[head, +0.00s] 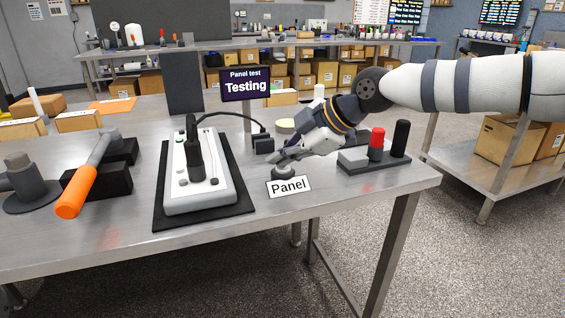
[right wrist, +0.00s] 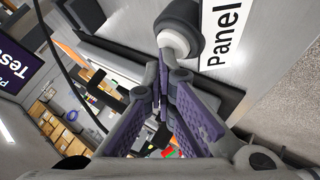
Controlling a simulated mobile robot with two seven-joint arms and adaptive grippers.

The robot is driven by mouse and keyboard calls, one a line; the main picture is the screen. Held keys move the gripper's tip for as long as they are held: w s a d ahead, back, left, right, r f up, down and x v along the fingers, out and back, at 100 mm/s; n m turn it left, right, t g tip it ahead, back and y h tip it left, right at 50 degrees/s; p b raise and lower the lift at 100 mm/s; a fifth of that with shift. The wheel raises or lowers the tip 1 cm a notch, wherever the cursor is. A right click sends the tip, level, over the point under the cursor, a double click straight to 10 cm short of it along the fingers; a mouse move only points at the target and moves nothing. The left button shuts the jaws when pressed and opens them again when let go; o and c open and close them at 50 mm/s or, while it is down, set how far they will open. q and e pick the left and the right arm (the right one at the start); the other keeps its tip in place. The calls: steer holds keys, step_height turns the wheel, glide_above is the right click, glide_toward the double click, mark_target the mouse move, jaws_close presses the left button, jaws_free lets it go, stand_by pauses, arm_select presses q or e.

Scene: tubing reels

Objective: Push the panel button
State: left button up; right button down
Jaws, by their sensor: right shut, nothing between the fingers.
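The panel button (head: 284,173) is a small round knob on the table, just behind a white "Panel" label (head: 289,186). In the right wrist view the button (right wrist: 176,38) shows a pale cap on a dark grey base, with the label (right wrist: 226,32) beside it. My right gripper (head: 277,161) points down at the button, its fingertips at or just above the cap. In the right wrist view its purple-padded fingers (right wrist: 163,66) are shut and empty, tips at the cap's edge. I cannot tell whether they touch it. My left gripper is out of view.
A dark sign (head: 246,85) reads "Panel test Testing". Left of the button, a white device (head: 207,201) stands on a black mat. A block with red and black posts (head: 374,160) stands to the right. An orange-handled tool (head: 76,192) rests at the left.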

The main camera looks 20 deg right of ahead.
mark_target(282, 169)
steer(key=shift+s+f, duration=0.1)
steer(key=shift+f, duration=0.35)
steer(key=shift+r, duration=0.25)
steer(key=shift+f, duration=0.1)
step_height(282, 169, up, 7)
steer(key=shift+f+p, duration=0.2)
steer(key=shift+p, duration=0.65)
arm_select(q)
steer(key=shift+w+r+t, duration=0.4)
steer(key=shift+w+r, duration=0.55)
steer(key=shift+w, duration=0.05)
arm_select(e)
steer(key=shift+f, duration=0.1)
